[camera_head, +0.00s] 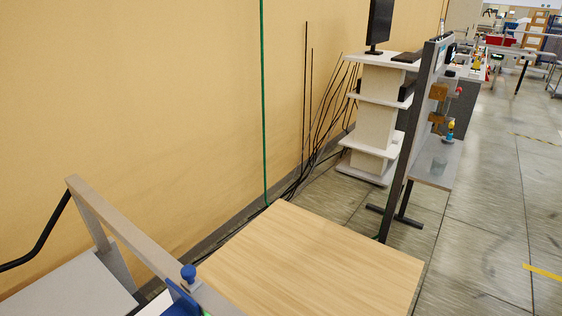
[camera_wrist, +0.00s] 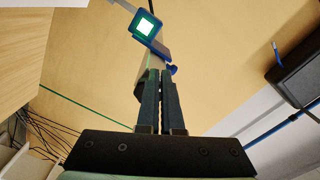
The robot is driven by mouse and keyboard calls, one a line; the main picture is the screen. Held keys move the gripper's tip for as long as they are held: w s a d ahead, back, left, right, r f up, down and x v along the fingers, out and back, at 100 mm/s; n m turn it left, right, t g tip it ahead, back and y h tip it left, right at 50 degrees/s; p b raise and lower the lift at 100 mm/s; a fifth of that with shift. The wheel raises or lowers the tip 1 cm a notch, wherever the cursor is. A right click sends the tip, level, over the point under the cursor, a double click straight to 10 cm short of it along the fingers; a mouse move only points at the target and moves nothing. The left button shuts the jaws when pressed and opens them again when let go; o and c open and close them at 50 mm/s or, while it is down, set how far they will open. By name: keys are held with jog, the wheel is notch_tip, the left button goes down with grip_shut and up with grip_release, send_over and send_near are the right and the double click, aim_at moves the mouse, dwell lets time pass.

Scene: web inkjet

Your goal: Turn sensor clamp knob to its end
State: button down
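The sensor clamp knob is a small blue knob (camera_head: 188,273) standing on the grey metal rail at the lower left of the head view. A blue clamp bracket (camera_head: 181,301) is just below it, partly cut off by the frame edge. In the wrist view the blue knob (camera_wrist: 171,69) shows just past my fingertips, slightly to the right. The blue sensor (camera_wrist: 145,27) with a lit green-white square face is above it. My gripper (camera_wrist: 160,73) has its two dark fingers side by side with almost no gap, and nothing shows between them. It is not visible in the head view.
The grey rail frame (camera_head: 130,231) rises beside a pale surface at left. A wooden tabletop (camera_head: 318,262) is bare. A dark post stand (camera_head: 410,140) and white shelf unit (camera_head: 380,112) stand farther back. A dark box (camera_wrist: 297,72) is at right in the wrist view.

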jog(key=shift+d+r, duration=0.15)
jog(key=shift+r, duration=0.05)
jog(key=v, duration=0.6)
jog(key=shift+s+a+f, duration=0.15)
jog(key=shift+s+a, duration=0.15)
dwell(0.3)
